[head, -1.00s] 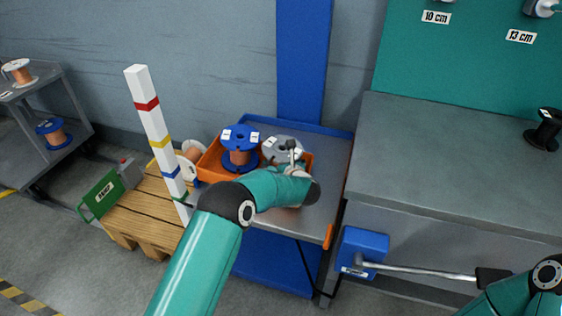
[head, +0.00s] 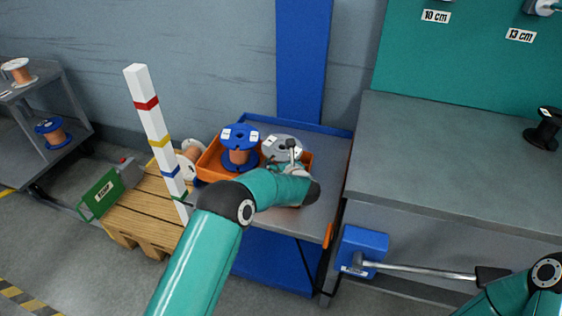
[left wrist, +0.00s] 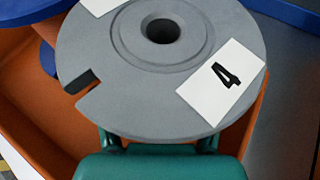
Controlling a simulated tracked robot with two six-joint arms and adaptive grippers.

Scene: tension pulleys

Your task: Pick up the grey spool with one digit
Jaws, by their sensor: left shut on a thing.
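The grey spool (head: 281,145) stands in the orange crate (head: 210,168) on the blue cart, beside the blue spool (head: 239,137). In the left wrist view the grey spool's top flange (left wrist: 130,100) fills the middle, with a round hole and a slot at its left edge. One white label (left wrist: 222,80) reads 4; another is cut off at the top edge. My left gripper (left wrist: 158,143) is shut on the grey spool, its fingers reaching under the near side of the flange. The fingertips and the spool's core are hidden by the flange. My right gripper is out of view.
A striped white post (head: 154,125) stands left of the crate by a wooden pallet (head: 140,222). A grey bench (head: 450,150) with a black spool (head: 544,128) is at the right. The cart top (head: 335,160) right of the crate is bare.

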